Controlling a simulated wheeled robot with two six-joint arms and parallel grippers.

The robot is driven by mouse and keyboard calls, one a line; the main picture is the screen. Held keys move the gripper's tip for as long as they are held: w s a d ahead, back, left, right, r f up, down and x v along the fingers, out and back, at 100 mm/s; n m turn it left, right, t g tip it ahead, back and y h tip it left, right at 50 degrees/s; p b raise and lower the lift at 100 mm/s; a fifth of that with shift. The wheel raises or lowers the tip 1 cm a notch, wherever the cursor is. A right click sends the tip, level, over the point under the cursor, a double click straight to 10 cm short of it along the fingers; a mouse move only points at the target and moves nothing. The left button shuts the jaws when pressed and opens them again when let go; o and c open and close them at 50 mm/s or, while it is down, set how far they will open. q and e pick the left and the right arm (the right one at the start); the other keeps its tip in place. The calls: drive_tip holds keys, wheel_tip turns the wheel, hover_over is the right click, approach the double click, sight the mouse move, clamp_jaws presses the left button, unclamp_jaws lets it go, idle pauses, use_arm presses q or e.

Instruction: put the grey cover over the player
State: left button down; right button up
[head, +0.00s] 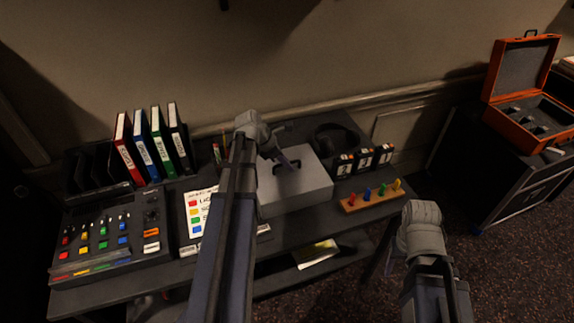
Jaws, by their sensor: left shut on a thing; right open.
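The grey cover (305,194), a box shape with a dark handle on top, is on the desk right of centre in the head view. My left gripper (284,161) is shut on its handle. My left arm crosses in front and hides the cover's left part. I cannot tell whether the cover rests on the desk or hangs slightly above it. No player shows; whether it is under the cover or behind my arm cannot be told. My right gripper (420,212) is open and empty, off the desk's right front.
A mixing desk (108,238) and several binders (150,147) stand at left, beside a colour-labelled sheet (196,214). Headphones (338,136), small dark boxes (364,160) and a wooden peg block (371,196) are close right of the cover. An open orange case (526,90) stands far right.

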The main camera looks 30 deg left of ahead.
use_arm(q)
drive_tip(key=shift+f+b, duration=0.3)
drive_tip(key=c, duration=0.9)
unclamp_jaws()
drive_tip(key=shift+r, duration=0.15)
drive_tip(key=shift+r+p, duration=0.3)
drive_tip(key=shift+p, duration=0.15)
drive_tip(key=p+v, duration=1)
drive_tip(key=v, duration=0.1)
drive_tip(key=shift+s+r, duration=0.2)
drive_tip(key=shift+r, duration=0.15)
drive_tip(key=shift+a, duration=0.1)
